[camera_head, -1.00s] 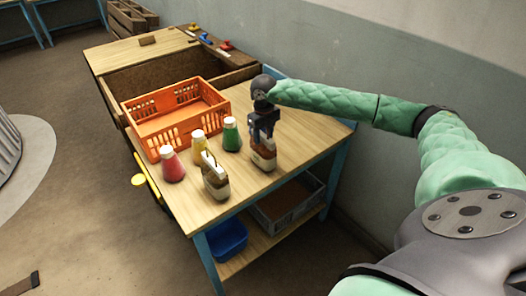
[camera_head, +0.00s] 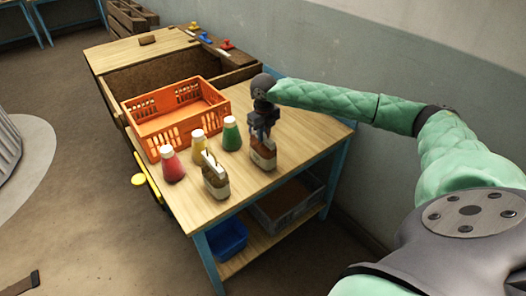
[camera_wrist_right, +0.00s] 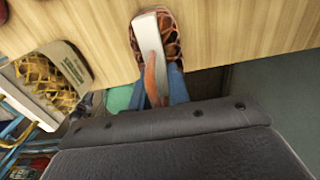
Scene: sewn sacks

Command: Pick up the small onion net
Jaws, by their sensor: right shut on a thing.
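The small onion net (camera_head: 263,154) is a brown net bag with a pale band, at the right part of the wooden table in the head view. My right gripper (camera_head: 263,132) is above it, pointing down and shut on its top. In the right wrist view the onion net (camera_wrist_right: 172,45) shows reddish-brown mesh, a whitish band and an orange-brown handle. That handle runs between the fingers of my right gripper (camera_wrist_right: 160,88). Whether its base touches the table is hard to tell. My left gripper is not in view.
A second net bag (camera_head: 215,182), with yellow mesh in the wrist view (camera_wrist_right: 55,75), stands at the front edge. Red (camera_head: 172,166), yellow (camera_head: 199,149) and green (camera_head: 231,134) bottles stand near an orange crate (camera_head: 150,131). A wall (camera_head: 420,80) is behind the table.

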